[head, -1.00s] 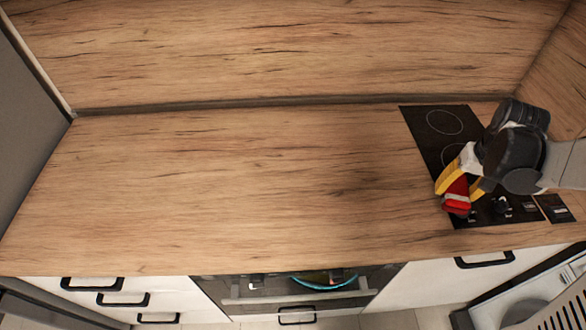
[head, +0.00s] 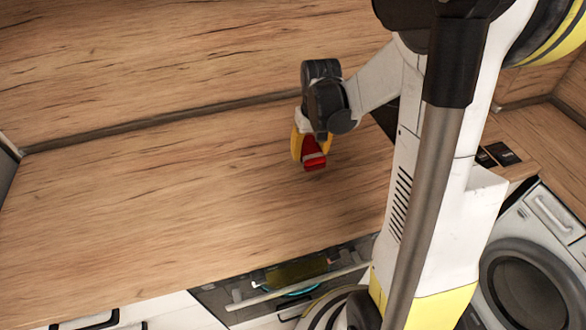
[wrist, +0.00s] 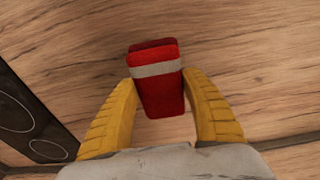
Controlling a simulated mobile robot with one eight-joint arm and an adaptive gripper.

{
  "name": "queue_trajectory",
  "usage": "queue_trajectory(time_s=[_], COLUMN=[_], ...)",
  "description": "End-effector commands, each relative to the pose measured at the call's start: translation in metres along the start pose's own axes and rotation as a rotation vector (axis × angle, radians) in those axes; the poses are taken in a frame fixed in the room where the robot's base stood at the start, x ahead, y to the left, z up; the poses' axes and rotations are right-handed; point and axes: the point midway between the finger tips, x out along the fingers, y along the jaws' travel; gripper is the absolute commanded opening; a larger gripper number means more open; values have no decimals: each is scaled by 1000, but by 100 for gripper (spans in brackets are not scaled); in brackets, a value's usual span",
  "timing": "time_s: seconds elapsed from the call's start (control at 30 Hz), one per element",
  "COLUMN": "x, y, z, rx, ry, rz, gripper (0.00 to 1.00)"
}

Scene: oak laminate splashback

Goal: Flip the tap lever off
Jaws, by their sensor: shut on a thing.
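My gripper (head: 312,146) is over the wooden counter, with its yellow fingers pointing down. It is shut on a red block-like thing (head: 315,161) with a pale band. In the wrist view the red thing (wrist: 160,98) sits between the two yellow fingers of my gripper (wrist: 160,84), which touch its sides. How far it is above the counter is hard to tell. No tap or tap lever shows in either view.
The counter (head: 160,215) is bare left of my gripper. A black cooktop (wrist: 32,115) lies to the left in the wrist view; my arm mostly hides it in the head view. An oven handle (head: 300,287) runs below the front edge. A washing machine (head: 525,280) stands at right.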

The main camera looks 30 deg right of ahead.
Motion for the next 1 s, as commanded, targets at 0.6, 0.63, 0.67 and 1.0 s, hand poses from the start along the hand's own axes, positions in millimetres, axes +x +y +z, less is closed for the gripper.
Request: queue_trajectory(time_s=[0.6, 0.63, 0.67, 1.0], x=[62, 62, 61, 63], y=[-32, -32, -32, -32], z=[2, 2, 2, 2], rx=[1, 1, 1, 1], ry=[0, 0, 0, 0], rz=[1, 1, 1, 1], gripper=[20, 20, 20, 69])
